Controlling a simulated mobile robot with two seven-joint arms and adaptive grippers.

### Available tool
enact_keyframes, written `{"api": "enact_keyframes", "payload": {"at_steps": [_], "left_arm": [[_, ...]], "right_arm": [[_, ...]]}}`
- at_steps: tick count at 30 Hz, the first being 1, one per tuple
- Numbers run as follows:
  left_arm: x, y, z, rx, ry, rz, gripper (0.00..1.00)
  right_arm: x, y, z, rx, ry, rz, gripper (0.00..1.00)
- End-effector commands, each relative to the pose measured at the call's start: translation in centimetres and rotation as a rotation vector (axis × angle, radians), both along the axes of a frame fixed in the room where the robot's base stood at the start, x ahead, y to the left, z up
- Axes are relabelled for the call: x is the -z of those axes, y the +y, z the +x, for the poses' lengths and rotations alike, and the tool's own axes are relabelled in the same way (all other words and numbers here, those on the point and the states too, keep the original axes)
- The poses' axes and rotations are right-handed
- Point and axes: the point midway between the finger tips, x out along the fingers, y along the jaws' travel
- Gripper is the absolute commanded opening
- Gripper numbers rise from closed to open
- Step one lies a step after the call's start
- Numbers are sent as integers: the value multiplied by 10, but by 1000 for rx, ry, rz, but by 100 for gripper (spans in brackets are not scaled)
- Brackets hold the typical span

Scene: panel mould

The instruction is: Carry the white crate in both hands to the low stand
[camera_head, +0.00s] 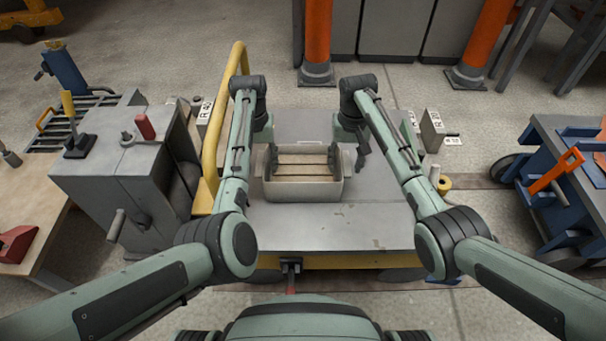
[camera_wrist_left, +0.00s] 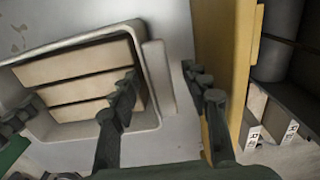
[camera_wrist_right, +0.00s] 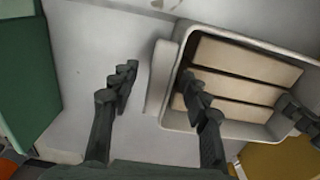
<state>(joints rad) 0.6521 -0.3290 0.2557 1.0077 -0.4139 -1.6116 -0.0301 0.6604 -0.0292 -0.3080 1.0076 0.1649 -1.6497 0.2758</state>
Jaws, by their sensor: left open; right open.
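The white crate (camera_head: 303,190) stands on a grey flat top, with several tan bars inside. My left gripper (camera_head: 268,148) is open at its left end. In the left wrist view, the jaws (camera_wrist_left: 162,82) straddle the crate's end wall (camera_wrist_left: 157,75), one finger inside and one outside, with gaps. My right gripper (camera_head: 348,153) is open at the right end. In the right wrist view, its jaws (camera_wrist_right: 158,82) likewise straddle the end wall (camera_wrist_right: 160,78), apart from it. I cannot tell which surface is the low stand.
The grey top (camera_head: 380,225) has clear room in front and to the right of the crate. A yellow rail (camera_head: 217,135) rises at its left. A grey machine (camera_head: 125,165) stands further left, a blue cart (camera_head: 570,190) at the right, and orange posts (camera_head: 318,35) behind.

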Motion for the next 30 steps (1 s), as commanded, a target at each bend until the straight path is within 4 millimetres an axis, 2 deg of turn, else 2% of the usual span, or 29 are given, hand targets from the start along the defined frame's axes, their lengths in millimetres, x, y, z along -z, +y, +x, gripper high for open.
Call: {"api": "enact_keyframes", "payload": {"at_steps": [2, 12, 13, 30], "left_arm": [[0, 0, 0, 0, 0, 0, 44], [0, 0, 0, 0, 0, 1, 2], [0, 0, 0, 0, 0, 1, 0], [-5, 0, 2, 0, -6, 2, 0]], "right_arm": [[0, 0, 0, 0, 0, 0, 44], [0, 0, 0, 0, 0, 0, 2], [0, 0, 0, 0, 0, 0, 0], [-5, 0, 2, 0, -6, 0, 0]]}}
